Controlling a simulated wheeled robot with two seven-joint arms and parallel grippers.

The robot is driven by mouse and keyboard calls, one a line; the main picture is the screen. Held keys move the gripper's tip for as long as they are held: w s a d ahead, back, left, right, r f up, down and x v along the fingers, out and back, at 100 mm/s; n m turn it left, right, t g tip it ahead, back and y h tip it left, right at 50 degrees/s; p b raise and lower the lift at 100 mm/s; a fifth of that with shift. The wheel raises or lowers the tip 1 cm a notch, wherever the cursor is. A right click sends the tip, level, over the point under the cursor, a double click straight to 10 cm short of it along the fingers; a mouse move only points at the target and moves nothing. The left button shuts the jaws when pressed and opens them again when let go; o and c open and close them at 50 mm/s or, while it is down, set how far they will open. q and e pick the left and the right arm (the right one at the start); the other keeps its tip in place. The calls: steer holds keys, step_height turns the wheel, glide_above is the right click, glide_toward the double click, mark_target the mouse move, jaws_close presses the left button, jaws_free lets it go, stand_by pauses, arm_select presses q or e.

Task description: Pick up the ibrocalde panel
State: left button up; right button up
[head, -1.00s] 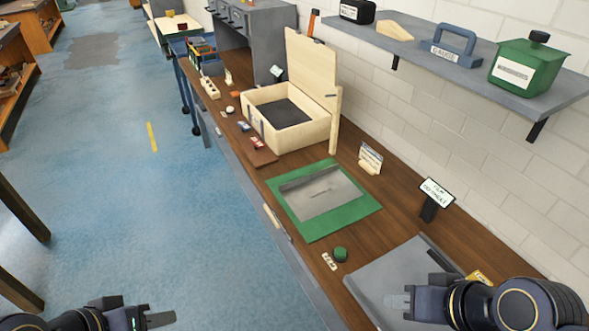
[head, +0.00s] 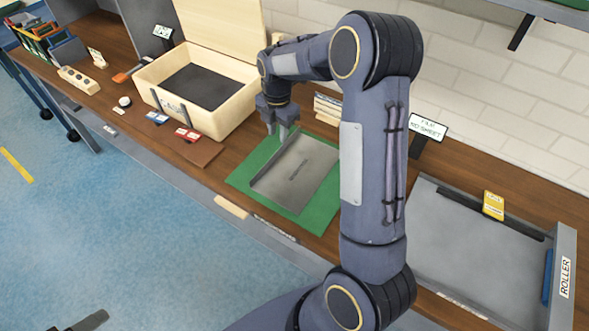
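A grey metal panel (head: 305,172) with small dark lettering, too small to read, lies on a green mat (head: 318,220) on the wooden bench. A raised edge runs along its left side. My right gripper (head: 278,130) points down at the panel's far left corner, its two fingers apart. I cannot tell whether the fingertips touch the panel. My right arm hides the right part of the mat. Only a dark piece of my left gripper (head: 90,321) shows at the bottom left edge.
An open wooden box (head: 150,75) with a raised lid stands just behind and left of my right gripper. A brown board (head: 200,153) lies left of the mat. A grey roller tray (head: 470,262) lies to the right. A shelf (head: 545,8) overhangs at top right.

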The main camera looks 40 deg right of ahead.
mark_target(277, 152)
steer(key=shift+n, duration=0.7)
steer(key=f, duration=0.3)
steer(key=f+p, duration=0.1)
steer(key=f, duration=0.2)
steer(key=w+f+p, duration=0.1)
steer(key=f, duration=0.2)
steer(key=shift+a+f, duration=0.1)
steer(key=shift+f, duration=0.15)
steer(key=shift+c, duration=0.2)
jaws_close()
steer(key=shift+r, duration=0.1)
